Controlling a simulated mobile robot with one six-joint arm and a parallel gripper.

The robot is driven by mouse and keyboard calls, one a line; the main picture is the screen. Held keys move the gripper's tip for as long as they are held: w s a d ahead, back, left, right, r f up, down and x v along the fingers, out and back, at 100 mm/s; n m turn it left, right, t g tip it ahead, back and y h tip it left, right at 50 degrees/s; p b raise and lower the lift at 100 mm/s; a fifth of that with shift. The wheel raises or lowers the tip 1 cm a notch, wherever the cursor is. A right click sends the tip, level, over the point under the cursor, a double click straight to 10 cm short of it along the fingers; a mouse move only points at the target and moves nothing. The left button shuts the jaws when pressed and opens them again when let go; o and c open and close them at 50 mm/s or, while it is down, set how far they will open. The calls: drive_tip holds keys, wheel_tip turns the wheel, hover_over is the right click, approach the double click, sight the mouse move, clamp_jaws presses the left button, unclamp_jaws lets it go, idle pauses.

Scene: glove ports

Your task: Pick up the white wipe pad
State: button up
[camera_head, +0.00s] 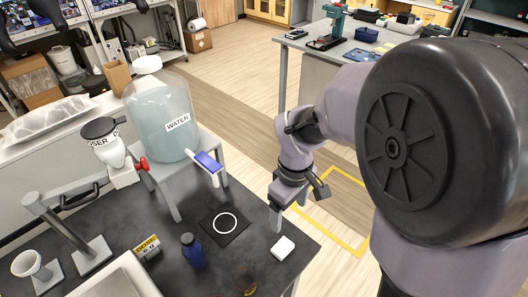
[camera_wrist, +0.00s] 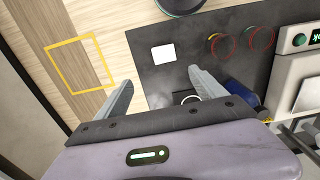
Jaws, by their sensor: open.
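The white wipe pad (camera_head: 282,248) is a small white square lying flat near the right edge of the dark bench top (camera_head: 165,278). It also shows in the wrist view (camera_wrist: 163,54), above and between my fingertips, with nothing on it. My gripper (camera_head: 291,207) is open and empty. It hangs above and behind the pad in the head view, by the bench's right edge, apart from the pad. In the wrist view its two fingers (camera_wrist: 160,79) are spread wide, wider than the pad looks.
A black square with a white ring (camera_head: 224,223) lies left of the pad. A blue bottle (camera_head: 193,252), a yellow-labelled box (camera_head: 147,247) and an amber glass (camera_head: 245,282) stand nearby. A large WATER carboy (camera_head: 163,105) sits on a grey stand. A yellow floor outline (camera_wrist: 55,66) lies beyond the bench edge.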

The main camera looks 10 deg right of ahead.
wheel_tip(320, 180, down, 6)
drive_tip(key=s+a+b, duration=0.1)
drive_tip(key=b, duration=0.3)
hover_over(283, 246)
wheel_tip(283, 246, down, 5)
drive_tip(key=shift+s+a+f, duration=0.1)
drive_tip(key=shift+s, duration=0.05)
drive_tip(key=shift+f, duration=0.25)
wheel_tip(283, 246, down, 5)
drive_tip(key=b, duration=0.3)
drive_tip(key=shift+r, duration=0.1)
drive_tip(key=shift+c, duration=0.2)
drive_tip(key=c, duration=1.4)
drive_tip(key=shift+o, duration=0.2)
drive_tip(key=shift+r, duration=0.15)
